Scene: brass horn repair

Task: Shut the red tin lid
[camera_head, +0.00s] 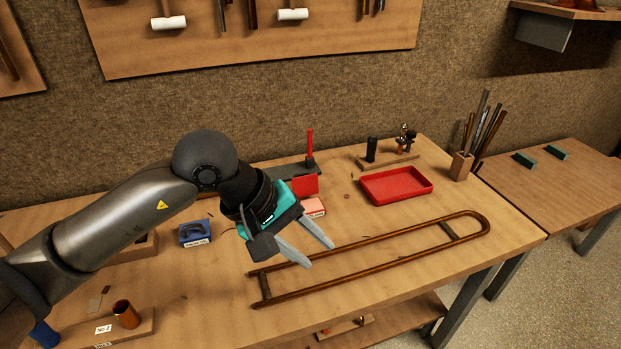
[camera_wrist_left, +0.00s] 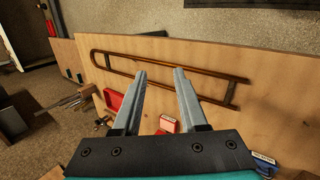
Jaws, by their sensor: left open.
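The red tin (camera_head: 313,207) sits on the workbench with a pale label on its front. Its red lid (camera_head: 304,185) stands up open at the back of the tin. My left gripper (camera_head: 320,255) is open and empty, in front of the tin and to its left, over the bench near the brass slide; its arm comes in from the left. In the left wrist view, the open fingers (camera_wrist_left: 160,74) point toward the slide, and the red tin (camera_wrist_left: 167,124) shows low between them, partly hidden by the gripper body. My right gripper is not in view.
A long brass slide (camera_head: 390,246) lies across the front of the bench. A red tray (camera_head: 396,186) sits behind it to the right. A blue tin (camera_head: 195,232) is to the left of the gripper. A red-handled upright tool (camera_head: 310,145) stands behind the lid.

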